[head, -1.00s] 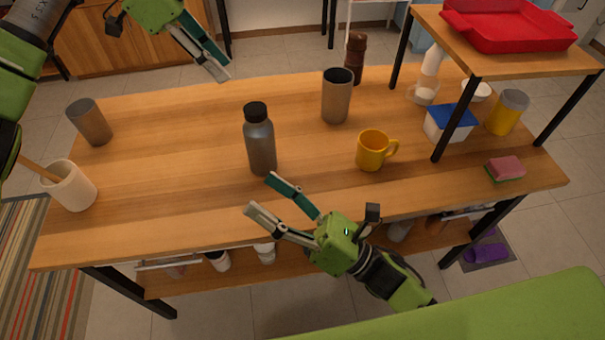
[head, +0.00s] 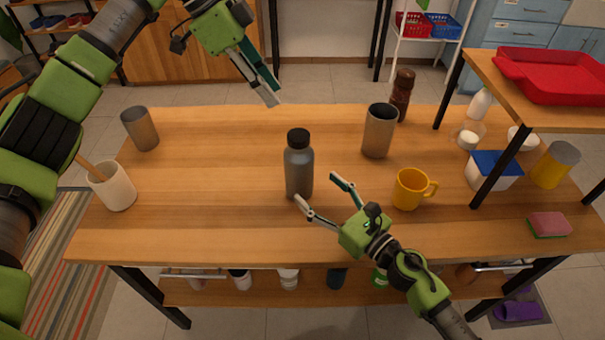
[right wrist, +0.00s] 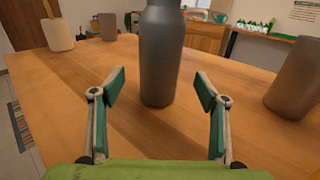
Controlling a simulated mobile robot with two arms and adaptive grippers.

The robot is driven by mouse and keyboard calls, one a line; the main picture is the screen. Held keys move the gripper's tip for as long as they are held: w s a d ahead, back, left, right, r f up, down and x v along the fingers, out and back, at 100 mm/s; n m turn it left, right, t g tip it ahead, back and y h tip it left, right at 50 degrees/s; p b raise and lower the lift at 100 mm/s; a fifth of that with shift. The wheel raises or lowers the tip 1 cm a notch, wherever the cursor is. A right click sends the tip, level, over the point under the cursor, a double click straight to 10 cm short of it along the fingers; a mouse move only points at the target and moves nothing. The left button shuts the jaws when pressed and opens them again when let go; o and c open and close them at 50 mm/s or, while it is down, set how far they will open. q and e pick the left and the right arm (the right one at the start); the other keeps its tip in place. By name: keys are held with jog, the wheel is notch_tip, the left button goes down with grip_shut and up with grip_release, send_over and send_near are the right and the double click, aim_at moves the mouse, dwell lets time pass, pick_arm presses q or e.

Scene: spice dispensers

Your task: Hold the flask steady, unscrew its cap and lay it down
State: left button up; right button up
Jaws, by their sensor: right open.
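The grey flask (head: 299,174) stands upright on the wooden table, its black cap (head: 298,138) on top. In the right wrist view the flask (right wrist: 162,55) is centred just beyond the fingertips, its top out of the picture. My right gripper (head: 317,189) is open and empty, low at the flask's front right; its spread fingers also show in the right wrist view (right wrist: 160,88). My left gripper (head: 270,90) hangs above and behind the flask, up and left of the cap, fingers pointing down. Its fingers overlap in this view, so their gap is unclear.
A metal cup (head: 378,132) and yellow mug (head: 408,190) stand right of the flask. A tumbler (head: 140,130) and a white crock (head: 113,188) stand at the left. A raised shelf (head: 530,105) holds a red tray (head: 555,75).

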aim_at(298, 171)
jog(key=x, duration=0.8)
jog(key=shift+w+a, duration=0.1)
jog(key=shift+w, duration=0.1)
jog(key=c, duration=1.7)
